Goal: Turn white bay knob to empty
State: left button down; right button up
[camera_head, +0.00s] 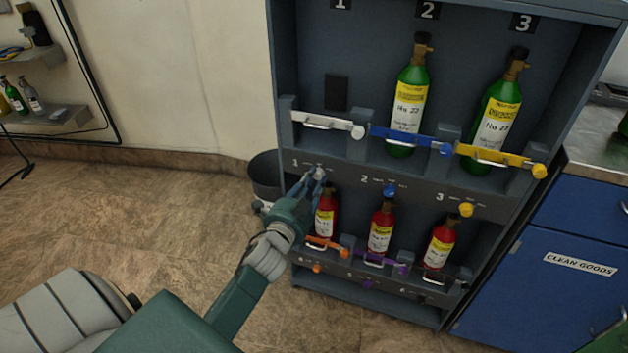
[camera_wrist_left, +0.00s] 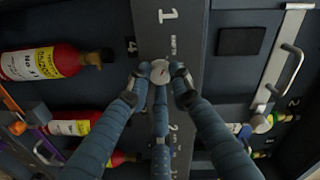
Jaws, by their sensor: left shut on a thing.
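The white knob (camera_head: 318,173) sits on the label strip beside the number 1, under the white-barred bay. In the left wrist view the white knob (camera_wrist_left: 160,72) shows a small red mark on its face. My left gripper (camera_head: 312,179) is shut on this knob, with its blue fingers (camera_wrist_left: 158,88) around it. The white bar (camera_head: 325,123) lies across bay 1, which holds no bottle. The printing beside the knob is too small to read, so I cannot tell its setting. My right gripper is not in view.
Green bottles stand in bays 2 (camera_head: 408,100) and 3 (camera_head: 496,115), behind the blue bar and yellow bar. Red bottles (camera_head: 382,228) stand below, close to my left gripper. A dark bin (camera_head: 266,176) stands left of the rack. A blue cabinet (camera_head: 540,290) is at right.

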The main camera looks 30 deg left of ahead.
pick_arm(q)
jog(key=shift+a, duration=0.25)
jog(key=c, duration=1.5)
grip_release()
jog(key=shift+s+f, duration=0.1)
jog(key=shift+c, duration=0.2)
jog(key=shift+d, duration=0.1)
jog(key=shift+s+d, duration=0.1)
jog(key=shift+s, duration=0.15)
jog(key=v, duration=1.1)
jog(key=shift+s, duration=0.2)
